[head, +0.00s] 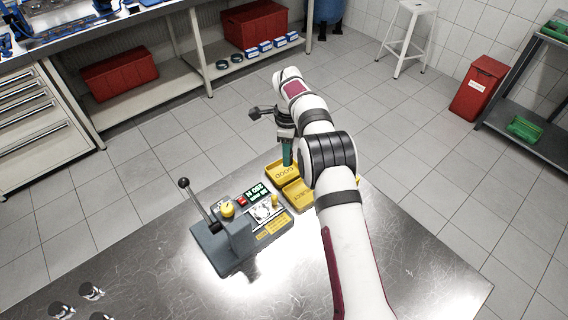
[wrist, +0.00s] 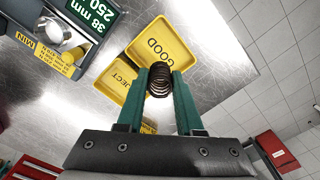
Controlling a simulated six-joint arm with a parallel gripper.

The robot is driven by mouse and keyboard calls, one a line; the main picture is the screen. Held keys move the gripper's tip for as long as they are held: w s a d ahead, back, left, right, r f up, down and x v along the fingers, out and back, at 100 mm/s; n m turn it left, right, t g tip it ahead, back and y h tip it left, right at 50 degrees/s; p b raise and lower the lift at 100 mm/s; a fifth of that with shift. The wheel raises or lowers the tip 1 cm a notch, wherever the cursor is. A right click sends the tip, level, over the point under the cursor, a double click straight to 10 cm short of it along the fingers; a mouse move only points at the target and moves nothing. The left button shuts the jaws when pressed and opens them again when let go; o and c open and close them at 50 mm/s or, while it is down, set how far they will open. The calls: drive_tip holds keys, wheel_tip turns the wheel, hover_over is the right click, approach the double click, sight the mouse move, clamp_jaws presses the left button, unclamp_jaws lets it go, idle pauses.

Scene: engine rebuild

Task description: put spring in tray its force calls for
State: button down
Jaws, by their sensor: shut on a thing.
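A dark coil spring (wrist: 159,80) is between the green fingers of my gripper (wrist: 160,88), which is shut on it. In the wrist view the spring appears against the near side of the yellow GOOD tray (wrist: 180,40). The yellow REJECT tray (wrist: 113,80) is beside it, partly behind a finger. In the head view my gripper (head: 287,154) is at the GOOD tray (head: 274,167), above it as far as I can tell. The REJECT tray (head: 298,196) is nearer, partly hidden by my arm. The spring tester (head: 236,240) has a green display (wrist: 98,14) with 250 and 38 mm.
The tester's black-knobbed lever (head: 196,203) stands up left of the trays. Several small metal parts (head: 91,291) stand at the table's lower left. The metal table (head: 330,280) is otherwise mostly clear. A red bin (head: 479,88) and a white stool (head: 410,35) stand on the floor beyond.

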drive_tip(key=shift+w+a+f, duration=0.1)
drive_tip(key=shift+a+f, duration=0.1)
drive_tip(key=shift+f, duration=0.55)
drive_tip(key=shift+s+a+f, duration=0.1)
drive_tip(key=shift+a+f, duration=0.05)
drive_tip(key=shift+f, duration=0.65)
drive_tip(key=shift+w+a+f, duration=0.1)
drive_tip(key=shift+a+f, duration=0.1)
drive_tip(key=shift+f, duration=0.55)
drive_tip(key=c, duration=0.6)
unclamp_jaws()
drive_tip(key=shift+f, duration=0.15)
drive_tip(key=shift+o, duration=0.2)
